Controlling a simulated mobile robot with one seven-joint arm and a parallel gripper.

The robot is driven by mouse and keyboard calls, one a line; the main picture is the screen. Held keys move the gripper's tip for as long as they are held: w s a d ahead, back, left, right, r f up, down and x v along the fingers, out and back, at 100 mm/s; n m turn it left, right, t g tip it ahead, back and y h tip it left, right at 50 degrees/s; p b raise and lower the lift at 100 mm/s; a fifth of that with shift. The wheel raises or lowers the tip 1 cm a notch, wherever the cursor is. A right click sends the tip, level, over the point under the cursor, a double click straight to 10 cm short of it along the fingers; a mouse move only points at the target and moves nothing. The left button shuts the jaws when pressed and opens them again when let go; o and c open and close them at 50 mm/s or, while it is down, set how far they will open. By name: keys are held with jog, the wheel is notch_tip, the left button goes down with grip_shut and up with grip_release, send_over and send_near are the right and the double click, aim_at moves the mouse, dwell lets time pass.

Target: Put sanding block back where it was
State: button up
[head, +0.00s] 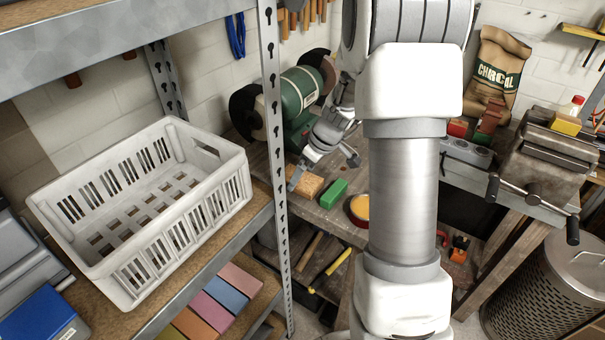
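A tan, cork-like block (309,186) lies on the wooden workbench (327,218) in front of the bench grinder. A green block (333,193) lies just right of it. I cannot tell for certain which of these is the sanding block. My gripper (324,170) is above and behind these blocks, pointing down toward the bench. Its two fingers are spread apart, with nothing visible between them. The left fingertip overlaps the tan block's left end in the picture; I cannot tell whether they touch.
A green bench grinder (302,92) stands behind the gripper. A round yellow-topped tin (360,207) is right of the green block. A white crate (150,205) sits on the metal shelf at left, whose upright stands before the bench. A vise (548,160) is at right.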

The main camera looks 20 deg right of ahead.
jog(key=p+v, duration=0.1)
jog(key=v, duration=1)
